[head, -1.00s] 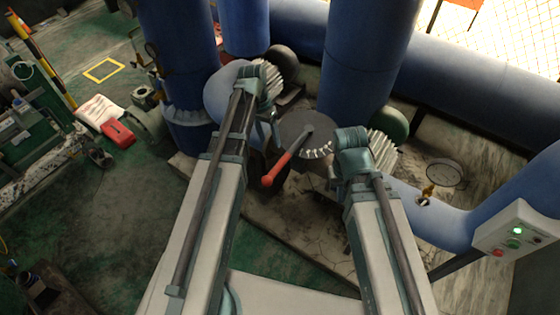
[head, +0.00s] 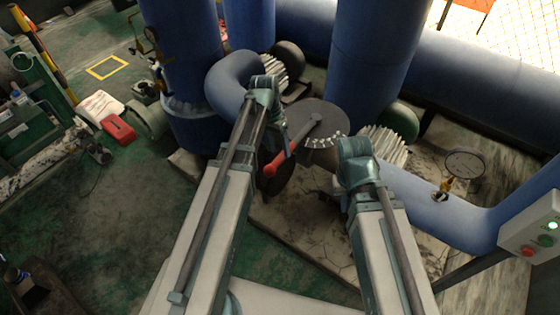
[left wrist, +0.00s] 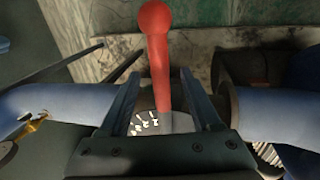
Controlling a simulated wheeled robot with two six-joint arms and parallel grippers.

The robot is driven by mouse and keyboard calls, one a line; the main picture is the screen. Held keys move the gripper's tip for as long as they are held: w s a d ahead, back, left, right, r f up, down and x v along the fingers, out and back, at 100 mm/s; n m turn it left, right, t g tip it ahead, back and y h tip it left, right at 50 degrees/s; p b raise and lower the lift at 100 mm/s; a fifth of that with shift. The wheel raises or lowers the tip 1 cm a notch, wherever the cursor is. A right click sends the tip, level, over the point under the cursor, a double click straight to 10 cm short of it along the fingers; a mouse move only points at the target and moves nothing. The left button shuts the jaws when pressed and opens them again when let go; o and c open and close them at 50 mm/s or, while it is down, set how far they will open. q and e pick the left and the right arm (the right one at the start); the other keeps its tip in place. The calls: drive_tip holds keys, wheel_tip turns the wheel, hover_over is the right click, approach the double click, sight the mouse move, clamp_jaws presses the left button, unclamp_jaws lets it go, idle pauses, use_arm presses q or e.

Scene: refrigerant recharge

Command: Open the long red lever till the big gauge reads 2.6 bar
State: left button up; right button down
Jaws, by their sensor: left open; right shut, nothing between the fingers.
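The long red lever (head: 278,161) lies over a round grey disc (head: 318,122) with white marks along its edge, its knob end pointing to the lower left. My left gripper (head: 287,148) is open at the lever's handle. In the left wrist view the red lever (left wrist: 158,60) passes between the two open fingers (left wrist: 162,95), with gaps on both sides. White scale marks (left wrist: 145,123) show below it.
Thick blue pipes (head: 372,45) stand behind the lever, and one runs low to the right. A grey control box (head: 530,232) with a lit green lamp is at the right edge. A red box (head: 118,129) lies at the left.

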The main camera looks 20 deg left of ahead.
sight(280, 155)
use_arm(q)
drive_tip(key=shift+s+d+f+b, duration=0.15)
drive_tip(key=shift+f+b, duration=0.35)
drive_tip(key=shift+f, duration=0.3)
drive_tip(key=shift+w+d+f+b, duration=0.1)
drive_tip(key=shift+f+b, duration=0.4)
drive_tip(key=shift+f, duration=0.25)
use_arm(e)
wheel_tip(280, 155, down, 3)
use_arm(q)
drive_tip(key=shift+c, duration=0.2)
clamp_jaws()
